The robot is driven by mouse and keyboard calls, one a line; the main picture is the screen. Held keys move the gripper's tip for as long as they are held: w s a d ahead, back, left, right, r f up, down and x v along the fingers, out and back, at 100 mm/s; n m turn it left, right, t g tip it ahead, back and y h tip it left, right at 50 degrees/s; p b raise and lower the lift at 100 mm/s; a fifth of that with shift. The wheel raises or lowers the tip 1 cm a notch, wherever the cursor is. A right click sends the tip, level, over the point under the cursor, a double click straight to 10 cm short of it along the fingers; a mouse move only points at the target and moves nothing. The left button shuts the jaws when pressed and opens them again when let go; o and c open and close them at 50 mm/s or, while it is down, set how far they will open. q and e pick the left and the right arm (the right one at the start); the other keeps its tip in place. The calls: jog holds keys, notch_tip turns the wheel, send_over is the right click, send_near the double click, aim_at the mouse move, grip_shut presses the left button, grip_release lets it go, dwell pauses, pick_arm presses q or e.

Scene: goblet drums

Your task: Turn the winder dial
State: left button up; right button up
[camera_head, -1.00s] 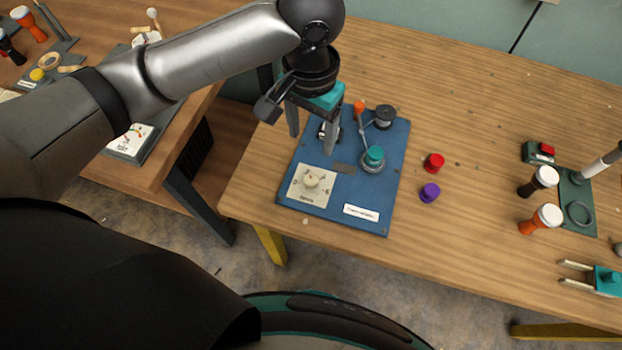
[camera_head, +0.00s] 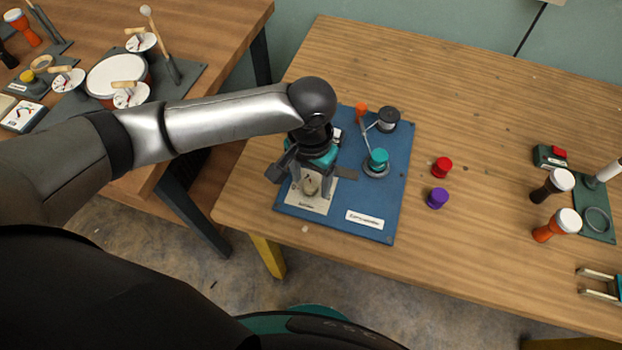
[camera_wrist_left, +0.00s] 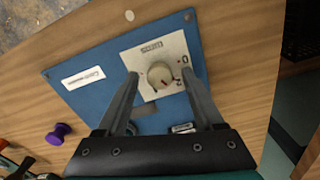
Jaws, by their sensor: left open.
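The winder dial (camera_head: 311,188) is a cream round knob on a pale square plate at the near left corner of a blue board (camera_head: 340,222). In the left wrist view the dial (camera_wrist_left: 160,75) shows whole, with a small red mark on it. My left gripper (camera_head: 311,182) is over the dial, pointing down, open and empty. In the wrist view its two fingers (camera_wrist_left: 160,72) lie on either side of the dial, with gaps. I cannot tell how far the fingertips are above the plate. My right gripper is not in view.
The board also carries a teal knob (camera_head: 378,157), a dark spool (camera_head: 387,119) and an orange-topped lever (camera_head: 361,113). Red (camera_head: 442,167) and purple (camera_head: 437,198) pegs stand to its right. Goblet drums (camera_head: 557,225) and a teal two-pronged piece (camera_head: 598,285) are farther right.

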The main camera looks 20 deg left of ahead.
pick_arm(q)
jog(key=shift+c, duration=0.2)
grip_shut()
dwell(0.4)
